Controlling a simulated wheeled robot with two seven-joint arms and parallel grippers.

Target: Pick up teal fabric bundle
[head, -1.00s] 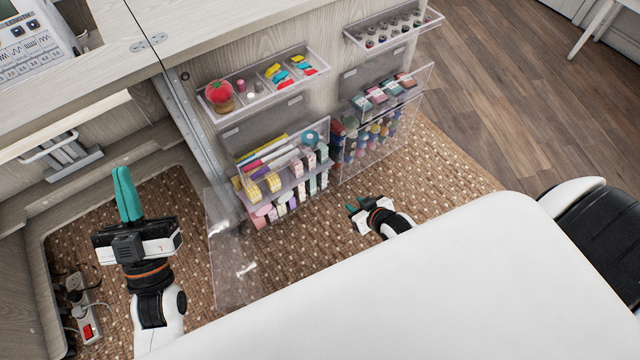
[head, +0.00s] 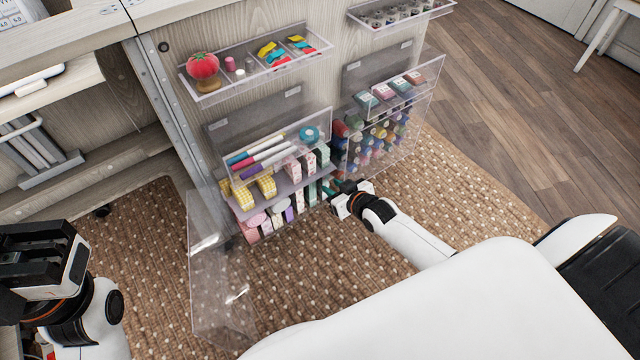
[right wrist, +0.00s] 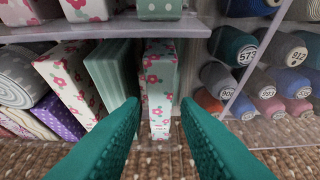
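In the right wrist view, a green-teal striped fabric bundle (right wrist: 110,68) leans on the lower shelf between two floral bundles. Which bundle the task means is not certain; the floral bundle (right wrist: 160,90) at the right end also has pale green on it. My right gripper (right wrist: 160,108) is open, its teal fingers in front of the bundles and spread to either side of the right floral one, with nothing held. In the head view my right gripper (head: 337,190) is at the right end of the lower shelf.
A clear organizer (head: 270,178) holds markers, tape and fabric bundles on the cabinet side. Thread spools (right wrist: 230,78) stand close right, behind a clear divider. A shelf board (right wrist: 100,30) lies above the bundles. A clear open panel (head: 215,270) stands at left.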

